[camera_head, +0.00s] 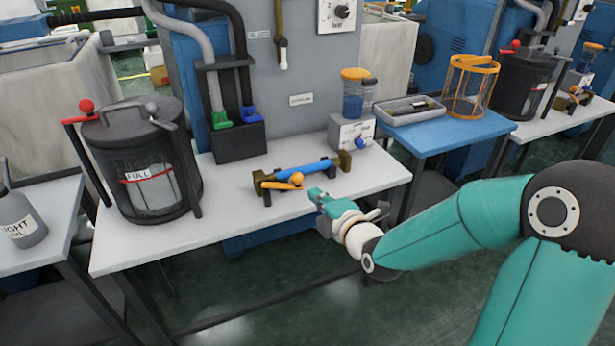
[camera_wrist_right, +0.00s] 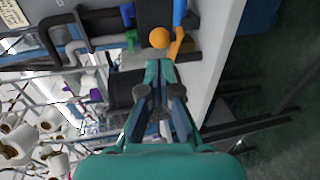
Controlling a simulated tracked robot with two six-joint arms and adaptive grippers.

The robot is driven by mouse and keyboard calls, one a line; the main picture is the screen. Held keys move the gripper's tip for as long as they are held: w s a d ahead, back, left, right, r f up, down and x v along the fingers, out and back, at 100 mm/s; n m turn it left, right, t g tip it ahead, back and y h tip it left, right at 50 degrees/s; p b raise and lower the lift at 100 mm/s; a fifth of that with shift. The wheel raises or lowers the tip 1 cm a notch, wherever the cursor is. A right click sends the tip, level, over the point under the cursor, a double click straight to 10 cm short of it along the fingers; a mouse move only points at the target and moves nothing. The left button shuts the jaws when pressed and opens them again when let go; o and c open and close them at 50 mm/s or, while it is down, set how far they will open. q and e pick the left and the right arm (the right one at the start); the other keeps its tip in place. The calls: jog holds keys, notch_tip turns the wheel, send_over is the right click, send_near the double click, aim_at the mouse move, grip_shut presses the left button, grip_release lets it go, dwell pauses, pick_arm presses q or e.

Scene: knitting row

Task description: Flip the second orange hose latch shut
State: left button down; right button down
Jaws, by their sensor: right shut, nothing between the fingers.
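A blue hose section (camera_head: 300,170) lies between two brass fittings on the white table. An orange latch (camera_head: 285,184) with a round knob sits at its left end, on the front side. In the right wrist view the orange knob (camera_wrist_right: 159,38) and orange lever (camera_wrist_right: 177,43) show just beyond my fingertips, by the blue hose (camera_wrist_right: 180,12). I cannot make out a second orange latch. My right gripper (camera_head: 316,194) is shut and empty, at the table's front edge to the right of the knob; it also shows in the right wrist view (camera_wrist_right: 159,66). My left gripper is not in view.
A black holder (camera_head: 238,140) with green and blue hose ends stands behind. A box with a blue valve (camera_head: 351,132) stands right. The table front is clear.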

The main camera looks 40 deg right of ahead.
aim_at(300, 181)
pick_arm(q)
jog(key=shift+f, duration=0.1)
pick_arm(e)
jog(key=x, duration=0.6)
jog(key=shift+f, duration=0.1)
